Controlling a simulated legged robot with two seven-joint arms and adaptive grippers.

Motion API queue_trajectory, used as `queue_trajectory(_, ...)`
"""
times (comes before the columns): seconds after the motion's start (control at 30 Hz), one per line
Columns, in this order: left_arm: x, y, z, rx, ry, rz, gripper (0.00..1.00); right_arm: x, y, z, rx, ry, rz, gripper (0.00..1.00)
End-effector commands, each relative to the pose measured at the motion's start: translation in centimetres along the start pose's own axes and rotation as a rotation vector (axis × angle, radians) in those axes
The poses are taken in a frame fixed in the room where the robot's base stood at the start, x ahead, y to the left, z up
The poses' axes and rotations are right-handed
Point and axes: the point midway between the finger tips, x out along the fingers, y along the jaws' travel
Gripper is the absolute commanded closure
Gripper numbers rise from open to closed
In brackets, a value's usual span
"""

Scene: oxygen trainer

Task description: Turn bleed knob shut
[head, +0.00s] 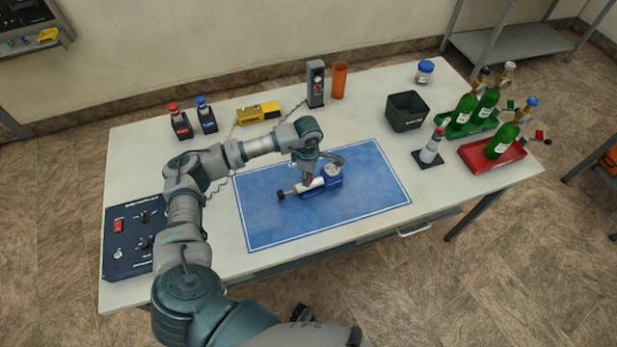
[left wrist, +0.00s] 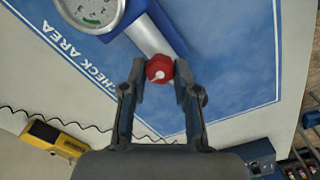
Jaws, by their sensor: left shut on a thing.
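The bleed knob (left wrist: 159,69) is red with a white pointer mark. In the left wrist view it sits between the fingertips of my left gripper (left wrist: 160,82), which is shut on it. The knob is on a white cylinder body (left wrist: 152,35) with a round gauge (left wrist: 92,12) beside it. In the head view the regulator, with its gauge (head: 332,171), lies on the blue mat (head: 370,185), and my left gripper (head: 308,180) reaches down onto it. The knob is mostly hidden by the gripper there. My right gripper is not in view.
A yellow device (head: 258,112) and a grey meter (head: 316,84) stand behind the mat. A dark control panel (head: 128,250) is at left.

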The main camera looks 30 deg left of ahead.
Motion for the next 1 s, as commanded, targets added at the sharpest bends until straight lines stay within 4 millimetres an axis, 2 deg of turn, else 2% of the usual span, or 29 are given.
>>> queue_trajectory(0.03,0.5,-0.2,0.0,0.035,0.002,-0.006,1.00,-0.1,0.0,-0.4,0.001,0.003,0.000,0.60)
queue_trajectory(0.43,0.3,-0.2,-0.1,0.226,0.003,-0.006,1.00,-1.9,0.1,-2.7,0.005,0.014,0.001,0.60)
queue_trajectory(1.0,0.2,-0.1,-0.1,0.258,0.002,-0.004,1.00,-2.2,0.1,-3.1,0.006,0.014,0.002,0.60)
